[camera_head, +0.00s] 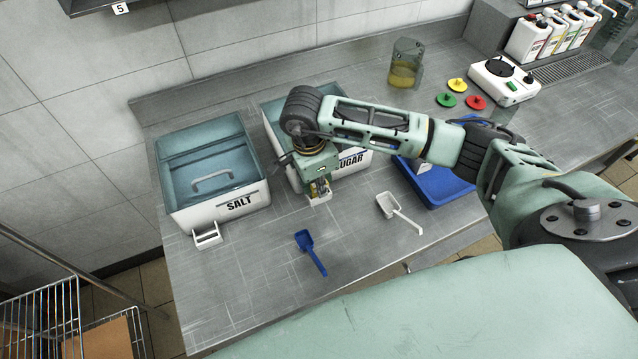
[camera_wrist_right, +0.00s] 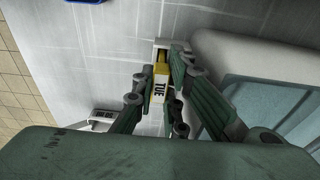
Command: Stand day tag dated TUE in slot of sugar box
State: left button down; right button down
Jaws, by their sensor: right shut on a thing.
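The TUE day tag (camera_wrist_right: 160,92) is white with a yellow band and black letters. My right gripper (camera_wrist_right: 158,88) is shut on it; in the head view the gripper (camera_head: 318,186) points down in front of the sugar box (camera_head: 352,163). The small white slot holder (camera_head: 320,198) stands at that box's front, directly below the fingers. In the wrist view a white part of the holder (camera_wrist_right: 161,44) shows just beyond the tag's far end. I cannot tell whether the tag's end is inside the slot. My left gripper is not in view.
The salt box (camera_head: 180,215) with its own empty holder (camera_head: 207,236) stands left. A blue scoop (camera_head: 310,250) and a white scoop (camera_head: 398,212) lie in front. A blue tray (camera_head: 440,188) is at right. A jug (camera_head: 404,65), coloured discs and bottles stand behind.

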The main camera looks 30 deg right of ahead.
dwell(0.4)
jog(key=c, duration=1.7)
grip_release()
jog(key=shift+s, duration=0.1)
jog(key=shift+r, duration=0.1)
jog(key=shift+c, duration=0.8)
jog(key=shift+o, duration=1.1)
jog(key=shift+r, duration=0.1)
